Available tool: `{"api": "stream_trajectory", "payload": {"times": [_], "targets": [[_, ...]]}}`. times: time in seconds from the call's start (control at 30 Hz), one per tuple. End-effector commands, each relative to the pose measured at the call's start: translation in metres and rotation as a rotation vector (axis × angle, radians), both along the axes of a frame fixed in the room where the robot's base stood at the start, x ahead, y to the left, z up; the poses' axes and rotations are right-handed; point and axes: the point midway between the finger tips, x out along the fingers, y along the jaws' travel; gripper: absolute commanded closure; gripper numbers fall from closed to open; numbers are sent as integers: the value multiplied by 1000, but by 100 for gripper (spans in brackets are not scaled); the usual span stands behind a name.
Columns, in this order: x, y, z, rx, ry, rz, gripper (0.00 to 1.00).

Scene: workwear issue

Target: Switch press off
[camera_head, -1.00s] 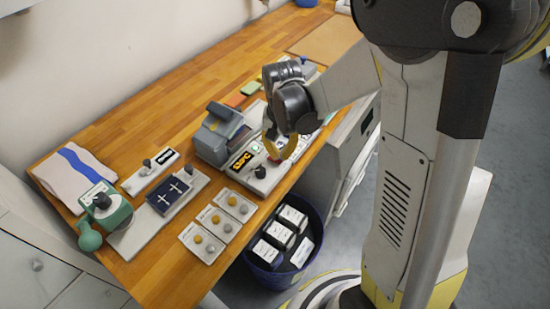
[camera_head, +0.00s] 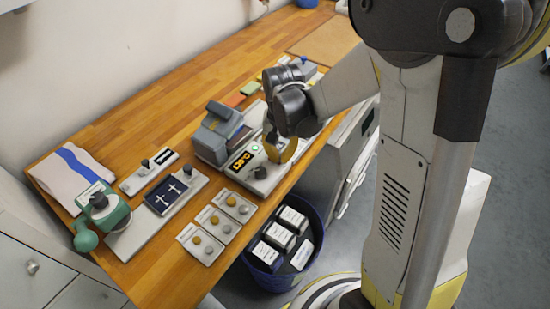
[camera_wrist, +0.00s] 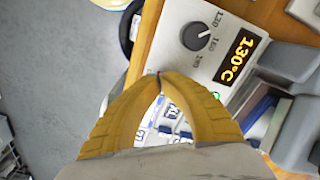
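The grey press (camera_head: 212,148) stands on the wooden bench. Its front panel has a black dial (camera_wrist: 195,37) and a lit display (camera_wrist: 240,55) reading 130°C. A small green ring (camera_wrist: 216,95) shows on the panel beside the fingers in the wrist view. My gripper (camera_wrist: 159,76) has its yellow fingers closed with the tips together, nothing visible between them. In the head view my gripper (camera_head: 279,158) is low over the panel's right end, right of the display. Whether the tips touch the panel cannot be told; that part of the panel is hidden.
Left of the press are several small trays with buttons (camera_head: 212,222), a dark blue tray (camera_head: 167,196) and a green device (camera_head: 103,212). A blue bin (camera_head: 262,262) with boxes stands on the floor below the bench edge.

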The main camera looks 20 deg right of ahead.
Motion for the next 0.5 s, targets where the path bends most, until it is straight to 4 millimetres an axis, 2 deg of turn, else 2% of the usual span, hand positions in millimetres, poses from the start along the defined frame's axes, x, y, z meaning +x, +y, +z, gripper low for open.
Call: {"api": "stream_trajectory", "payload": {"times": [0.5], "targets": [[0,0,-7,0,0,0,100]]}}
